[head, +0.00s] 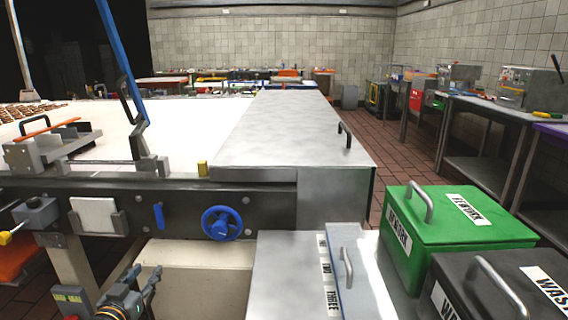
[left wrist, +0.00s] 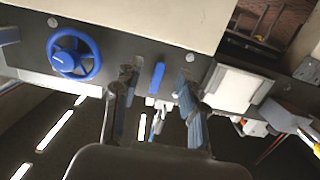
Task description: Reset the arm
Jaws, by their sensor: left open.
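My left gripper (head: 143,277) shows at the lower left of the head view, below the front edge of the conveyor-like machine. Its two fingers are apart, with nothing between them. In the left wrist view the fingers (left wrist: 157,82) point toward the dark machine front, on either side of a small blue lever (left wrist: 157,77). I cannot tell whether they touch the front. The right gripper is not in view.
A blue handwheel (head: 222,223) and a white plate (head: 98,216) are on the machine front. A steel cover (head: 275,130) lies beyond. A green REWORK bin (head: 450,225) and a dark WASTE bin (head: 515,290) stand at the right. A tiled aisle (head: 400,165) is clear.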

